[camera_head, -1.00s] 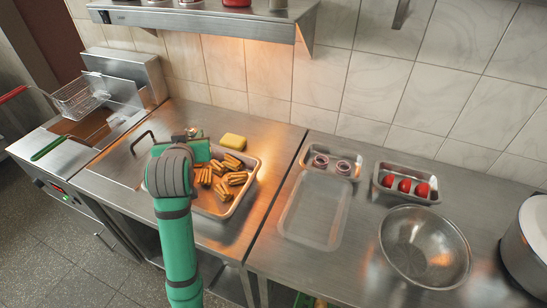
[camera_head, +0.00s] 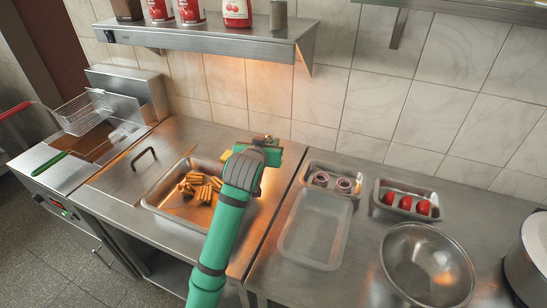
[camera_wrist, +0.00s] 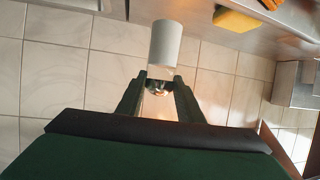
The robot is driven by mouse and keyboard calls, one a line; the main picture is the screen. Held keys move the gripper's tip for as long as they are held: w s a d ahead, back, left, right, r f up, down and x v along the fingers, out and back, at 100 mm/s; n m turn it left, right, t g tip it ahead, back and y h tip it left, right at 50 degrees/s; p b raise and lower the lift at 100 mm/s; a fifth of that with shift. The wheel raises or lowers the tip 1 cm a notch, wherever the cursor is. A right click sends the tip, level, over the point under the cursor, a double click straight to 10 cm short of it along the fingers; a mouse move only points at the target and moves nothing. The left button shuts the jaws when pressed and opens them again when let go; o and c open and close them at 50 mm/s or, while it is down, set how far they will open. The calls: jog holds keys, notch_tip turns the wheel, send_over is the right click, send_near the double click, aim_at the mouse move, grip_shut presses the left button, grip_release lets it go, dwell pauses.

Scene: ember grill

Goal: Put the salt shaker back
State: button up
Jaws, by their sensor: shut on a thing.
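The salt shaker (camera_wrist: 166,45) is a pale cylinder with a shiny end, seen in the wrist view. My gripper (camera_wrist: 160,84) is shut on it near the shiny end, and the pale body sticks out beyond the fingertips. In the head view my gripper is in front of the tiled wall at the back of the counter, below the shelf (camera_head: 220,35). My own wrist hides the fingers and the shaker there.
On the shelf stand red tins (camera_head: 190,10), a red-labelled jar (camera_head: 237,13), a grey cylinder (camera_head: 278,15) and a dark container (camera_head: 128,8). Below are a tray (camera_head: 165,211) of fried pieces, a yellow sponge (camera_wrist: 236,21), a fryer basket (camera_head: 83,112) and a steel bowl (camera_head: 427,265).

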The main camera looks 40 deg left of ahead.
jog(key=w+f, duration=0.2)
jog(key=w+a+f, duration=0.1)
jog(key=w+f, duration=0.1)
jog(key=f, duration=0.1)
jog(key=shift+w+a+f, duration=0.1)
jog(key=shift+w+f, duration=0.1)
jog(key=shift+f, duration=0.8)
jog(key=shift+w+f, duration=0.15)
jog(key=shift+f, duration=0.8)
jog(key=shift+f, duration=0.15)
jog(key=o, duration=1.2)
jog(key=v, duration=1.2)
